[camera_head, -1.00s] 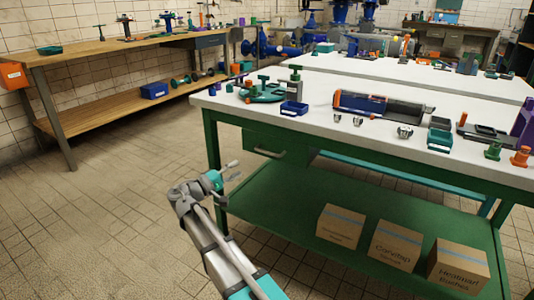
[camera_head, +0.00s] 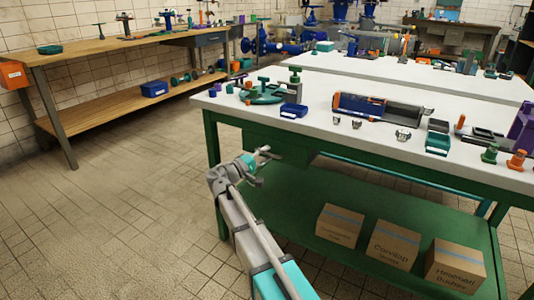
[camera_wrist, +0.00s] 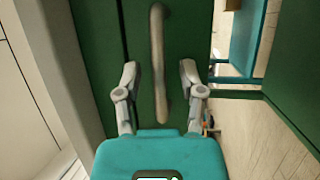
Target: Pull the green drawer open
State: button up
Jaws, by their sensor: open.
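The green drawer (camera_head: 292,152) hangs under the left end of the white-topped workbench, and it looks closed. In the wrist view its green front (camera_wrist: 182,28) fills the middle, with a pale bar handle (camera_wrist: 157,50) running up and down the picture. My gripper (camera_wrist: 159,72) is open, with one finger on each side of the handle and visible gaps to both. Whether the fingertips reach past the bar's depth I cannot tell. In the head view my gripper (camera_head: 264,164) is at the drawer front and hides most of the handle.
Cardboard boxes (camera_head: 340,225) stand on the green lower shelf (camera_head: 295,205). A bench leg (camera_head: 212,150) is left of the drawer. Open tiled floor lies to the left.

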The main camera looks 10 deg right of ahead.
jog(key=shift+w+d, duration=0.15)
jog(key=shift+d, duration=0.15)
grip_shut()
dwell(0.3)
